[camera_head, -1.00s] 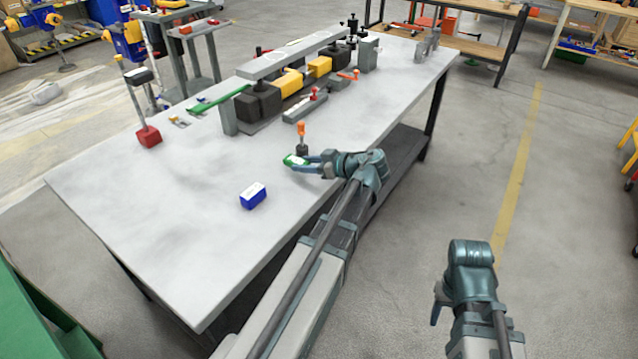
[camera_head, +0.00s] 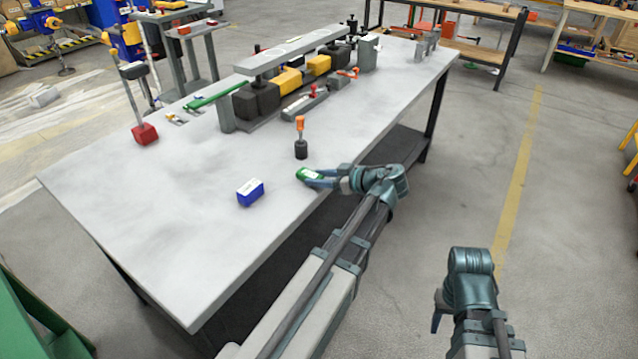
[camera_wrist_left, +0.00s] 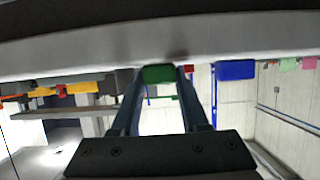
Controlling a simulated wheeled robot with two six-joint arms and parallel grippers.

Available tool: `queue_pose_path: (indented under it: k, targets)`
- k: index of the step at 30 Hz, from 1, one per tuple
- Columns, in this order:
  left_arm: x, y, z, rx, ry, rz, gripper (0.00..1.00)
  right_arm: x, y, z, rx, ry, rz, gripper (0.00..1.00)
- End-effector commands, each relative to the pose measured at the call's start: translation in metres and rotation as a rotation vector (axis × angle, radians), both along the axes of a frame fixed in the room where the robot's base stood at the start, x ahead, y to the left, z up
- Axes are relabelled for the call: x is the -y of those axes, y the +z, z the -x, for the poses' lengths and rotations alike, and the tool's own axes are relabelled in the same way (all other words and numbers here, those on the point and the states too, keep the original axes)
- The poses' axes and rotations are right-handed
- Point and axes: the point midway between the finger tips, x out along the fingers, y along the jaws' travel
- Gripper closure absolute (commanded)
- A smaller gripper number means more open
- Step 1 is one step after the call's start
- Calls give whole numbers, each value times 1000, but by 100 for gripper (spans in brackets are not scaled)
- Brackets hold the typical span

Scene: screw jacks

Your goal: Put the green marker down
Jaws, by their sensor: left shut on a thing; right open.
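The green marker (camera_head: 310,174) is a small green block with a white label on top. My left gripper (camera_head: 314,177) is shut on it near the table's front edge, in front of the black and orange post. In the left wrist view the green marker (camera_wrist_left: 159,74) sits between the two fingers of my left gripper (camera_wrist_left: 160,82). It is at or close to the tabletop; I cannot tell if it touches. My right gripper (camera_head: 438,308) is open and empty, off the table at the lower right.
A blue block (camera_head: 250,193) with a white top lies left of the marker. A black post with an orange top (camera_head: 300,138) stands just behind. A long grey beam (camera_head: 292,52) on jacks and yellow blocks is further back. The left part of the grey table (camera_head: 130,210) is clear.

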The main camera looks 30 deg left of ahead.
Motion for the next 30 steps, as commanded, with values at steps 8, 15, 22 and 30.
queue_pose_path:
  k: [8, 15, 22, 30]
  targets:
    - [0, -1, 0, 0, 0, 0, 100, 0, -1, 0, 0, 0, 0, 50]
    - [0, -1, 0, 0, 0, 0, 26, 0, -1, 0, 0, 0, 0, 50]
    - [0, -1, 0, 0, 0, 0, 26, 0, -1, 0, 0, 0, 0, 50]
    - [23, 15, 1, -1, -4, 0, 26, 0, 15, 0, 0, 0, 0, 50]
